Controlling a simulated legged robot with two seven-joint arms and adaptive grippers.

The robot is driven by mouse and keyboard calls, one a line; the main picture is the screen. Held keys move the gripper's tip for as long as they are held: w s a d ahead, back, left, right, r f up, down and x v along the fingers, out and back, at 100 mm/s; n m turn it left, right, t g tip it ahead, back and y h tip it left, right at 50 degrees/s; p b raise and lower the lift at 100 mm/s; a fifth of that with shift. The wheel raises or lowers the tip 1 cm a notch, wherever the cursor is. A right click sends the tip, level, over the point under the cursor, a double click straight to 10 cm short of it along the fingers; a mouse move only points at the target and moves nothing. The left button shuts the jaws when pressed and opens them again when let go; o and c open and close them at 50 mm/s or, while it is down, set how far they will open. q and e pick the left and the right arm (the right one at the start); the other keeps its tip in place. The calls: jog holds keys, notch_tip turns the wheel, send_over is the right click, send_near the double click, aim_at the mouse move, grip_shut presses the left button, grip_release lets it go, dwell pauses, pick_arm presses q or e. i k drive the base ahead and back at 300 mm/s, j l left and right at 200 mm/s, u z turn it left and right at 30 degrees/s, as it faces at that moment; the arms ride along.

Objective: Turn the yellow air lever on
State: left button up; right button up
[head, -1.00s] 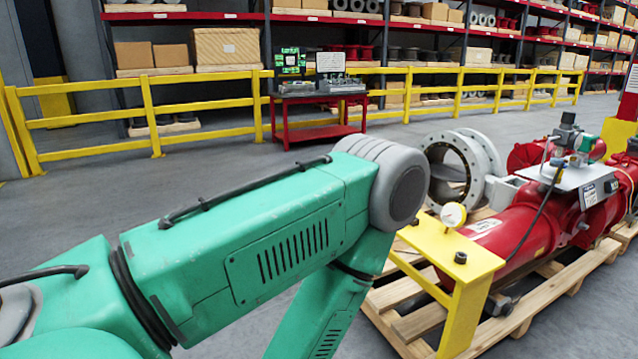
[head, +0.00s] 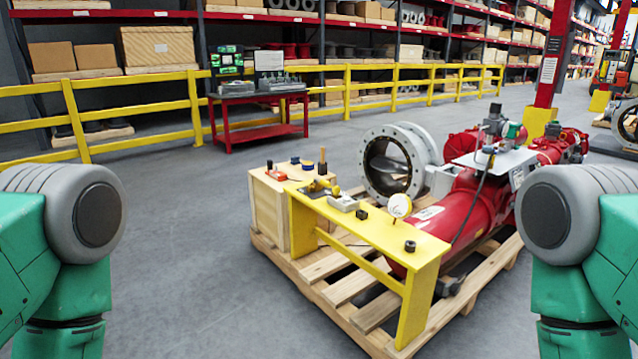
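A yellow stand (head: 375,232) stands on a wooden pallet in front of a red valve actuator (head: 458,215). On its top are a small brass-yellow fitting (head: 318,188), a grey block (head: 343,203), a round white gauge (head: 400,206) and black knobs. The fitting may carry the yellow air lever, but it is too small to tell the lever or its position. My green arms show only at the left and right picture edges, apart from the stand. Both grippers are out of view.
A large grey flanged ring (head: 393,160) is behind. Grey floor (head: 185,200) is clear to the left. A yellow railing and a red table (head: 258,115) are farther back.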

aim_at(322, 181)
jog(key=z, duration=0.4)
jog(key=i+j+z, duration=1)
jog(key=k+l, duration=0.05)
jog(key=k, duration=0.05)
